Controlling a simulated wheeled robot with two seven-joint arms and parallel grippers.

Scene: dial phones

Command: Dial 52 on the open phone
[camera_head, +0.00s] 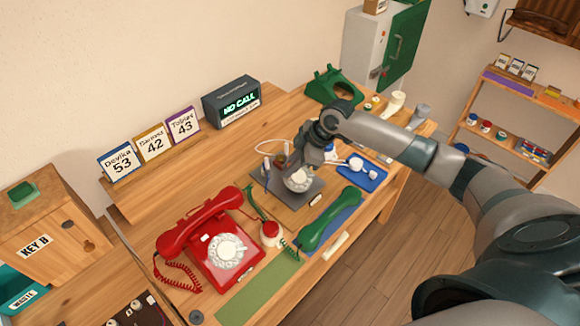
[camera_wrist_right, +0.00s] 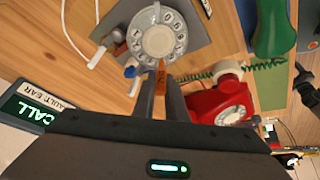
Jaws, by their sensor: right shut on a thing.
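The open phone is a white rotary dial (camera_head: 299,181) on a grey base plate (camera_head: 290,199), with loose wires beside it. In the right wrist view its dial (camera_wrist_right: 160,38) shows several digits around the rim. My right gripper (camera_head: 286,164) is over the dial's far side. In the wrist view its fingers (camera_wrist_right: 161,88) are shut on a narrow orange-brown stick (camera_wrist_right: 161,70), whose tip reaches the dial's near edge. I cannot tell whether the tip sits in a finger hole. My left gripper is not in view.
A red rotary phone (camera_head: 226,249) stands to the left. A green handset (camera_head: 329,219) and a blue tray (camera_head: 367,180) lie to the right. A display (camera_head: 238,106) reading "NO CALL" and number cards (camera_head: 154,144) stand behind. A green phone (camera_head: 330,88) is at the back.

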